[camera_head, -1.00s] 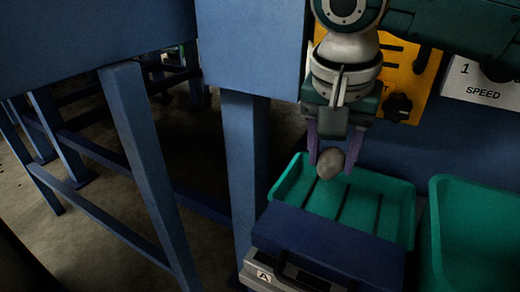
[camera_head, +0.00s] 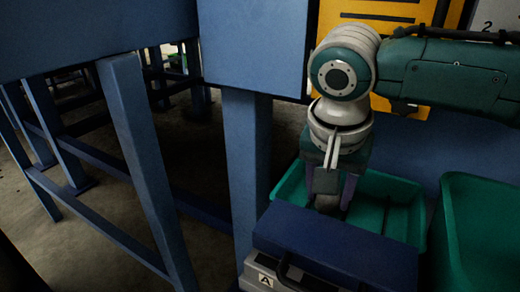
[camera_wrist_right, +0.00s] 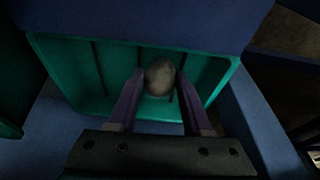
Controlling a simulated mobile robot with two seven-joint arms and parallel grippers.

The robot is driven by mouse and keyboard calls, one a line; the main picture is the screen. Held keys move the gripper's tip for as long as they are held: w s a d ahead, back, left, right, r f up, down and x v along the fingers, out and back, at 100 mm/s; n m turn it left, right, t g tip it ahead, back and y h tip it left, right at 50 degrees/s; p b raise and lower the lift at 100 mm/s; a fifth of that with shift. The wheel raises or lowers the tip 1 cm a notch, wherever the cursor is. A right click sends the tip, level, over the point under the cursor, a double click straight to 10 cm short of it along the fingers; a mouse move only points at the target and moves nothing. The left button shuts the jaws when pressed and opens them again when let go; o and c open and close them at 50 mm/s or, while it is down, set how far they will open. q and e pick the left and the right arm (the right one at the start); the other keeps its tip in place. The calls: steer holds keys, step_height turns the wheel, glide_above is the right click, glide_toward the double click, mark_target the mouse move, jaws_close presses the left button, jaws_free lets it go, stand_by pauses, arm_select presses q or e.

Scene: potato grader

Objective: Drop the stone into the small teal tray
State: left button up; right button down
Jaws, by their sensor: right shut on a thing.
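The stone (camera_wrist_right: 160,76) is grey-brown and roundish, held between the two purple fingers of my right gripper (camera_wrist_right: 158,98) in the right wrist view. In the head view my right gripper (camera_head: 331,197) points down over the small teal tray (camera_head: 398,188), and the stone (camera_head: 327,203) is partly hidden between its fingers. The tray also shows behind the stone in the right wrist view (camera_wrist_right: 90,104), with dark ribs on its floor. I cannot tell how high above the tray floor the stone is. My left gripper is not in view.
A dark blue-lidded box (camera_head: 335,245) with a handle and an "A" label stands in front of the tray. A larger teal bin (camera_head: 475,225) is to the right. A blue post (camera_head: 245,150) stands left of the tray, and a yellow panel (camera_head: 395,15) is behind my arm.

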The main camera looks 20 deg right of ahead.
steer(key=shift+f, duration=0.35)
steer(key=shift+c, duration=1.6)
jaws_free()
steer(key=shift+r, duration=0.3)
steer(key=p+v, duration=0.5)
steer(key=v, duration=0.7)
steer(key=shift+r, duration=0.35)
